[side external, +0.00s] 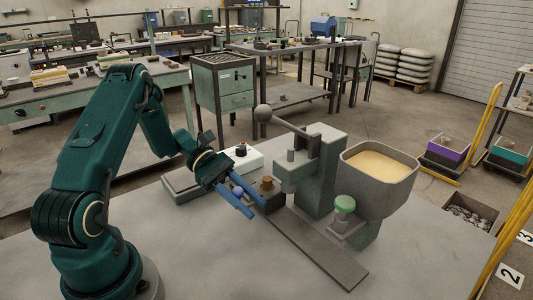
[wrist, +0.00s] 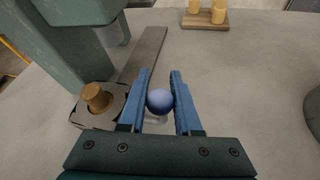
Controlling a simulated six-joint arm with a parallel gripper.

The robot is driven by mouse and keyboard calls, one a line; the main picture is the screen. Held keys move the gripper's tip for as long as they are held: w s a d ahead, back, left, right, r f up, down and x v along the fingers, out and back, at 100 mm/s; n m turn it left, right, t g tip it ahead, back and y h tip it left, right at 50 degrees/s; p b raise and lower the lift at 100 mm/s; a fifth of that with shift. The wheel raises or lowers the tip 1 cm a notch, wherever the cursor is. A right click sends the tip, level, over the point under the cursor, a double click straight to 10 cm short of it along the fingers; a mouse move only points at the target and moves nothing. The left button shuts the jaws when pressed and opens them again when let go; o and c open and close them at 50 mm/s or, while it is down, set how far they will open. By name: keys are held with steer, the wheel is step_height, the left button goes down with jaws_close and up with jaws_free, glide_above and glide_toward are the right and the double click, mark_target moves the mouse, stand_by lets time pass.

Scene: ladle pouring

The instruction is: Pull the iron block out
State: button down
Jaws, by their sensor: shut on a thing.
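The dark iron block (side external: 271,203) sits at the foot of the grey-green machine (side external: 322,170), with a brass cylinder (side external: 267,184) standing in its top. In the wrist view the block (wrist: 75,115) and its brass cylinder (wrist: 98,97) lie left of my fingers. My gripper (side external: 258,206) reaches in low beside the block, its blue fingers slanting down. In the wrist view my gripper (wrist: 161,80) is shut on a blue ball knob (wrist: 160,101), one finger at each side. A pale piece shows under the knob; its joint to the block is hidden.
A flat metal rail (side external: 315,246) runs from the machine toward the table's front. A sand-filled hopper (side external: 402,188), a green knob (side external: 345,203) and a ball-ended lever (side external: 263,113) crowd the right. A board with tan cylinders (wrist: 205,20) lies beyond. The front left table is clear.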

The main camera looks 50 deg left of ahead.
steer(key=a, duration=0.7)
steer(key=shift+r, duration=0.1)
steer(key=shift+a, duration=0.1)
steer(key=c, duration=0.6)
jaws_free()
steer(key=shift+v, duration=2.45)
steer(key=s+d+r+m+y, duration=0.3)
steer(key=d+m+y, duration=0.1)
steer(key=d+m, duration=0.1)
steer(key=s+d+r+m+t+y, duration=0.1)
steer(key=s+d+r+m+y, duration=0.2)
steer(key=d+m, duration=0.3)
steer(key=s+d+r+m+t+y, duration=0.1)
steer(key=s+d+r+m+y, duration=0.2)
steer(key=s+d+m+y, duration=0.2)
steer(key=shift+d+r+m+y, duration=0.15)
steer(key=shift+d+m+y, duration=0.2)
steer(key=shift+m, duration=0.35)
steer(key=shift+d+r+m+y, duration=0.25)
steer(key=shift+d+m, duration=0.15)
steer(key=shift+m, duration=0.3)
